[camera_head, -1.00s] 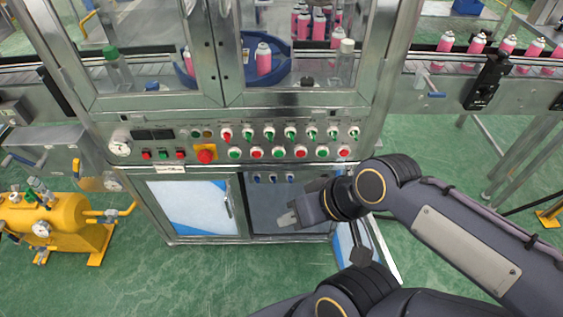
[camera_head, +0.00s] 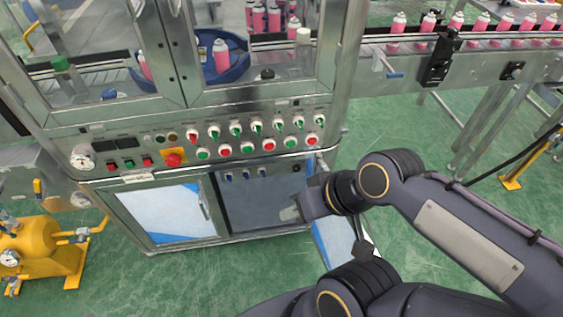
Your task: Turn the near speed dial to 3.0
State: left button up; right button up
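My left gripper is not in view.
Above the opening is a control panel (camera_head: 215,138) with switches, buttons and a red emergency stop (camera_head: 173,160). The opened cabinet door (camera_head: 333,243) stands beneath my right arm. A yellow tank (camera_head: 38,247) is at left; a conveyor (camera_head: 470,62) with pink cans is at right. Green floor is clear in front.

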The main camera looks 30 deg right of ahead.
aim_at(297, 167)
jog(key=z, duration=0.85)
jog(key=l+u, duration=0.1)
jog(key=l, duration=0.2)
jog(key=k, duration=0.05)
